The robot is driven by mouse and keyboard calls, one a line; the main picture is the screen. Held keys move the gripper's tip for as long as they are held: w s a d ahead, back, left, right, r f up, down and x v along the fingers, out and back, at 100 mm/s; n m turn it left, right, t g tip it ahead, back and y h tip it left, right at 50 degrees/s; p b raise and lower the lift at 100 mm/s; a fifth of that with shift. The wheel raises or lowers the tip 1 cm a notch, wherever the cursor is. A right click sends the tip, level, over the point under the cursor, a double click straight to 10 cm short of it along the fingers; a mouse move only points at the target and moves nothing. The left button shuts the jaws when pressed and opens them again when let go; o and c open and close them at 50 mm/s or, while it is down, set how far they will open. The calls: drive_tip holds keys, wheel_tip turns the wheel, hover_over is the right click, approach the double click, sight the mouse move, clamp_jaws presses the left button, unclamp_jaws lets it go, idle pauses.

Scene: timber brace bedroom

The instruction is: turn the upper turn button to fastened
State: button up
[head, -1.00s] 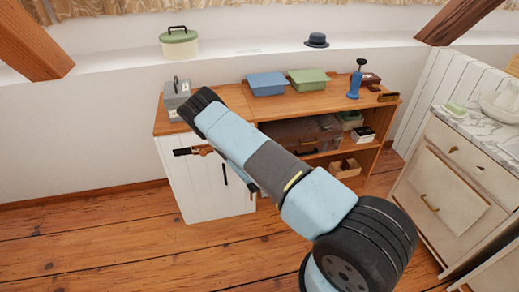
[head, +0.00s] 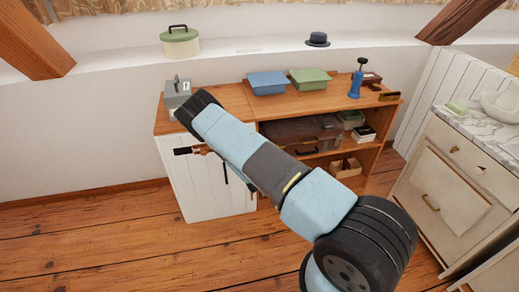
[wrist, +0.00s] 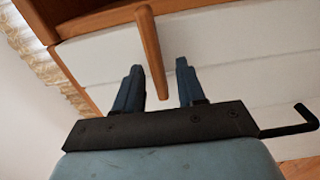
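The upper turn button, a slim wooden bar (wrist: 152,55), shows in the wrist view against the white door of the low cabinet (head: 205,195). It runs from the wooden edge at the top down between the two blue fingers of my gripper (wrist: 158,82). The fingers are apart, one on each side of the bar, with a gap visible beside it. I cannot tell whether either finger touches it. In the head view my arm covers most of this spot, with only a small dark and brown part showing at the door's upper left.
A black hooked bar (wrist: 300,122) sticks out right of my gripper. The cabinet top holds a grey box (head: 178,96), a blue bin (head: 267,83), a green bin (head: 309,79) and a blue tool (head: 356,84). A marble-topped counter (head: 480,125) stands right; floor in front is clear.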

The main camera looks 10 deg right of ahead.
drive_tip(key=shift+d, duration=0.1)
drive_tip(key=shift+s, duration=0.1)
drive_tip(key=s, duration=1.3)
drive_tip(key=shift+s, duration=0.3)
